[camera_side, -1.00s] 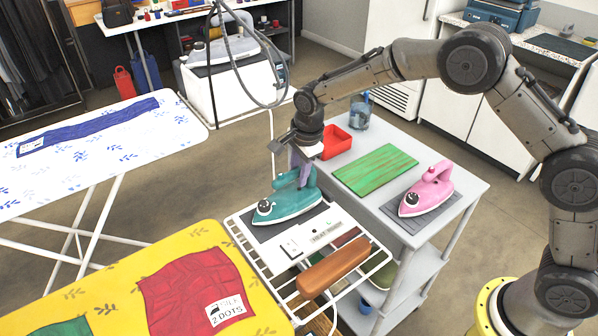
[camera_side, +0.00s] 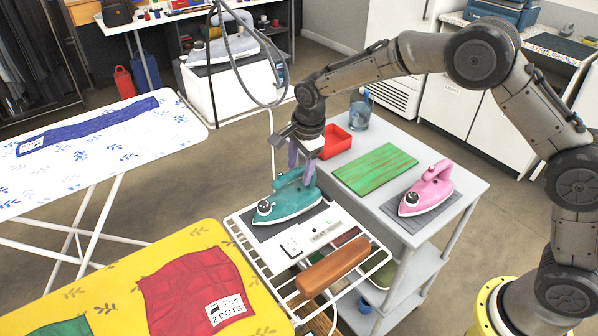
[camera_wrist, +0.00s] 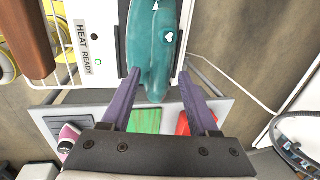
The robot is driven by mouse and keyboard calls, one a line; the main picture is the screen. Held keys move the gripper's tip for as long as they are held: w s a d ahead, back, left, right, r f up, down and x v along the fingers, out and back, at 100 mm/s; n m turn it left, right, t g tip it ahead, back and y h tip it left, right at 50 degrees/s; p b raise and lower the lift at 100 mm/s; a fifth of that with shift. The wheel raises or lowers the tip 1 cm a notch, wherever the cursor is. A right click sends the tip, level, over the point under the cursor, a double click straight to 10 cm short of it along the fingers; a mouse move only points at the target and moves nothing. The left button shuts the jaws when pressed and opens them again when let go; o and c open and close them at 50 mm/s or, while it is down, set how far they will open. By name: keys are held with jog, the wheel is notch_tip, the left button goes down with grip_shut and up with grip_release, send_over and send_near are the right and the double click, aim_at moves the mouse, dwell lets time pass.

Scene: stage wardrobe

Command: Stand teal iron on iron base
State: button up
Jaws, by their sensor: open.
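The teal iron (camera_side: 288,205) sits flat on a dark pad on the iron base (camera_side: 318,234), which rests on the white wire rack. In the wrist view the teal iron (camera_wrist: 157,50) runs up from between the fingertips, its back end nearest me. My gripper (camera_side: 298,172) is just above the iron's rear in the side view, pointing down. In the wrist view my gripper (camera_wrist: 162,88) has its two purple fingers spread wide, with a gap around the iron's rear end. It holds nothing. The base carries a "HEAT READY" label (camera_wrist: 84,45).
A pink iron (camera_side: 427,188) sits on a dark pad on the grey cart (camera_side: 455,212), beside a green board (camera_side: 375,169) and a red tray (camera_side: 335,141). A brown roll (camera_side: 333,267) lies on the rack's front. A yellow ironing board (camera_side: 120,300) stands at the left front.

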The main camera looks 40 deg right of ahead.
jog(key=s+d+r+n+t, duration=0.1)
jog(key=s+d+r+n, duration=0.1)
jog(key=s+r, duration=0.5)
jog(key=s+d+r+n, duration=0.2)
jog(key=s+d+r, duration=0.1)
jog(key=r, duration=0.7)
jog(key=s+d+n+t, duration=0.1)
jog(key=s+d+n, duration=0.2)
jog(key=s+n, duration=0.4)
jog(key=s+d+n+t, duration=0.1)
jog(key=s+d+n, duration=0.2)
jog(key=s, duration=1.6)
jog(key=n, duration=0.4)
jog(key=shift+d+f, duration=0.25)
jog(key=shift+f, duration=0.15)
